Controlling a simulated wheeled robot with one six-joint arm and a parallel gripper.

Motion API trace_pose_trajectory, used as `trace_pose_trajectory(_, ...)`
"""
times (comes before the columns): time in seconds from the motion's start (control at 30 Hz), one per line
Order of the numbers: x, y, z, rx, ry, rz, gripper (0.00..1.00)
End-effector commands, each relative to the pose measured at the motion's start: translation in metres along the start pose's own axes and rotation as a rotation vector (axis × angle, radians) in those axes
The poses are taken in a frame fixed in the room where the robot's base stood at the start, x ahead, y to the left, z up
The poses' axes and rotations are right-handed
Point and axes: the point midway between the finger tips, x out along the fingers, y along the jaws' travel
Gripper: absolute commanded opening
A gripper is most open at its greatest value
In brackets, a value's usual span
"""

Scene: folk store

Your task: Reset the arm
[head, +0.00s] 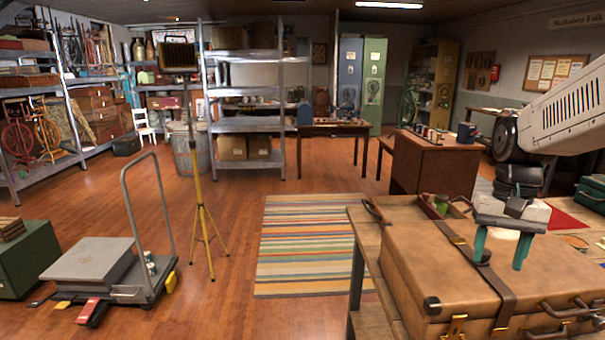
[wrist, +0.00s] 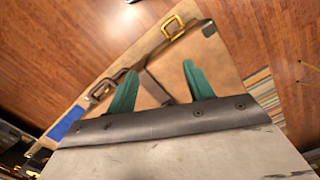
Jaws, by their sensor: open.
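My gripper (head: 502,246) is open and hangs above the tan leather suitcase (head: 400,260) at the lower right of the head view. Its two green fingers point down with nothing between them. In the wrist view the two green fingers of my gripper (wrist: 158,88) are spread apart over the tan suitcase (wrist: 175,65) with its dark straps and brass buckles. Whether the fingertips touch the suitcase lid is hard to tell. My white arm comes in from the right edge of the head view.
The suitcase lies on a wooden table (head: 365,235), with a small red tray (head: 432,207) holding a green item at its back edge. A striped rug (head: 312,245) and open floor lie left of the table. A platform trolley (head: 130,285) and a yellow tripod (head: 203,225) stand farther left.

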Motion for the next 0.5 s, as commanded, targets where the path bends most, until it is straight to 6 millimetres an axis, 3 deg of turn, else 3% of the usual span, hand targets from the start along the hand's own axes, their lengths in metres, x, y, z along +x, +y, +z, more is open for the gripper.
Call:
trace_pose_trajectory(0.03, -0.003, -0.003, 0.026, -0.045, 0.009, 0.001, 0.52)
trace_pose_trajectory(0.1, -0.003, -0.006, 0.059, -0.107, 0.017, 0.003, 0.52)
trace_pose_trajectory(0.3, 0.006, -0.010, 0.144, -0.267, 0.061, 0.005, 0.52)
trace_pose_trajectory(0.5, 0.017, -0.008, 0.202, -0.367, 0.131, -0.002, 0.52)
